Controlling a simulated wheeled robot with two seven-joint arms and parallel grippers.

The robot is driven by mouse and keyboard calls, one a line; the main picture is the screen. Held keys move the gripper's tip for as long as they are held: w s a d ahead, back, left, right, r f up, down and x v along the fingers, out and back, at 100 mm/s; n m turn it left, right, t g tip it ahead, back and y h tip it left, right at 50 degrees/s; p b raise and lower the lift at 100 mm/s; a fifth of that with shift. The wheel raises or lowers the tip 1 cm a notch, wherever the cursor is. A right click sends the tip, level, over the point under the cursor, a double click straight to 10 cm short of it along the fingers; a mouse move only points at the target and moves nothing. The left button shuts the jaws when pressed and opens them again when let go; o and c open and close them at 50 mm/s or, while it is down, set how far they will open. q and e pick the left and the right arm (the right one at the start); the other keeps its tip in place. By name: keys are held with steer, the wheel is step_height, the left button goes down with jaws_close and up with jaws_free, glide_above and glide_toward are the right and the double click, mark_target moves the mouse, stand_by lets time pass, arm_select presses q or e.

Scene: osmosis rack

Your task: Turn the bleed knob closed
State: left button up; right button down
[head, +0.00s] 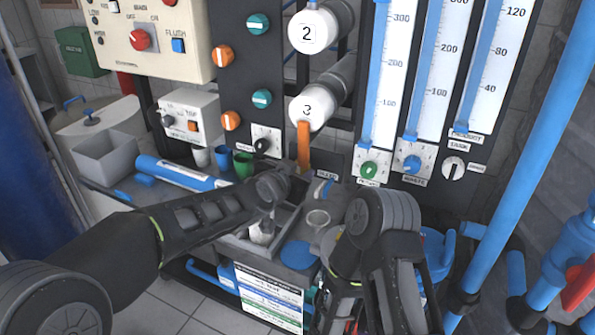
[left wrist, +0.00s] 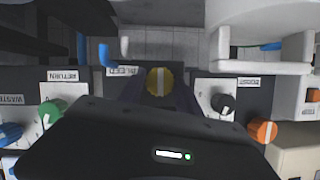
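The bleed knob is the yellow round knob (left wrist: 160,82) with a pale bar on its face, beside the BLEED label (left wrist: 122,71), in the left wrist view. The bar runs up and down in that picture. My left gripper (left wrist: 161,99) has its dark fingers apart, one on each side of the knob. I cannot tell whether they touch it. In the head view the left gripper (head: 292,186) is at the panel's lower edge and hides the knob; part of the BLEED label (head: 328,174) shows beside it.
A green knob (head: 369,169), a blue knob (head: 412,163) and a black knob (head: 262,145) flank the spot. An orange pipe (head: 304,146) hangs just above. A grey tray (head: 283,222) and a clear cup (head: 317,219) stand below. A blue pipe (head: 535,130) rises at right.

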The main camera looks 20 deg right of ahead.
arm_select(q)
jaws_close()
steer(key=m+p, duration=0.1)
steer(key=p, duration=0.1)
steer(key=m+t+y+p, duration=0.1)
steer(key=p, duration=0.2)
steer(key=shift+s+d+r+m+t, duration=0.1)
steer(key=shift+s+r+m+t, duration=0.05)
steer(key=shift+m+t, duration=0.2)
steer(key=shift+m+t+p, duration=0.25)
steer(key=shift+m+p, duration=0.3)
steer(key=shift+f+m+t+y+p, duration=0.25)
steer(key=shift+m+t+y+p, duration=0.05)
steer(key=shift+m, duration=0.2)
